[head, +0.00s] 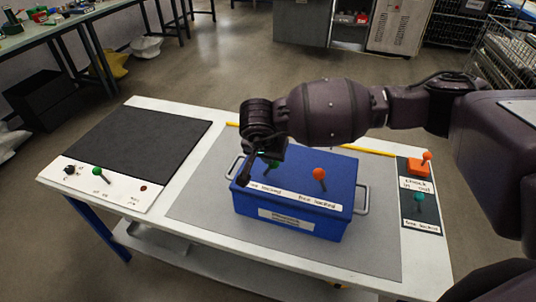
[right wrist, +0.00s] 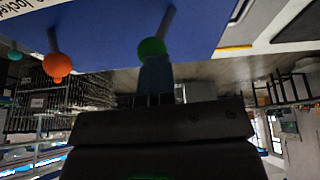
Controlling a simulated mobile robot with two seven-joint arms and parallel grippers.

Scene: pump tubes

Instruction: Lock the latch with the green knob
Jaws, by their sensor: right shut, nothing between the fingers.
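The blue box (head: 290,222) stands on a grey mat. A latch lever with a green knob (head: 272,165) is on its top at the left, and it also shows in the right wrist view (right wrist: 152,47). A second lever with an orange knob (head: 319,174) is to its right; it also shows in the right wrist view (right wrist: 57,65). My right gripper (head: 244,180) is shut and empty, pointing down over the box's left end, just left of the green knob. In the right wrist view its fingertips (right wrist: 155,74) overlap the green knob; I cannot tell whether they touch.
A white panel (head: 120,194) at the left carries another green-knobbed lever (head: 97,171). A dark panel (head: 430,210) at the right has an orange-knobbed switch (head: 426,156) and a teal-knobbed lever (head: 420,196). My right arm reaches across above the table's back edge.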

